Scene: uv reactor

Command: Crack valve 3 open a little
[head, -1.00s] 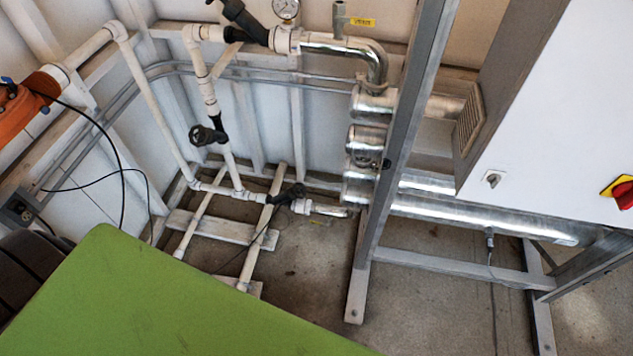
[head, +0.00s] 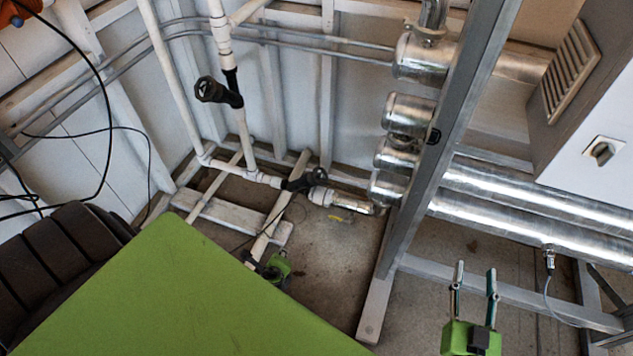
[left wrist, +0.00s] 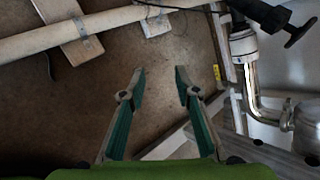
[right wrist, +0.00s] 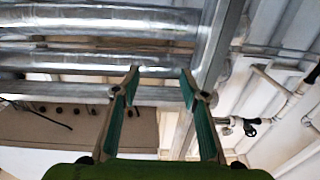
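Two black hand valves sit on the white pipework in the head view. The upper valve (head: 218,90) is on the vertical pipe, and the lower valve (head: 308,180) is near the floor beside a metal pipe fitting. No number is readable, so I cannot tell which is valve 3. The lower valve also shows at the top right of the left wrist view (left wrist: 285,18). My left gripper (left wrist: 158,70) is open and empty, low and apart from the valves; in the head view it is partly hidden behind the green panel. My right gripper (head: 476,266) is open and empty at lower right.
A grey steel frame post (head: 440,170) stands between the pipework and my right gripper. Shiny metal cylinders (head: 540,225) run behind it, with a white cabinet (head: 600,130) at right. Black cables (head: 75,125) hang at left. Some floor is bare around the wooden supports.

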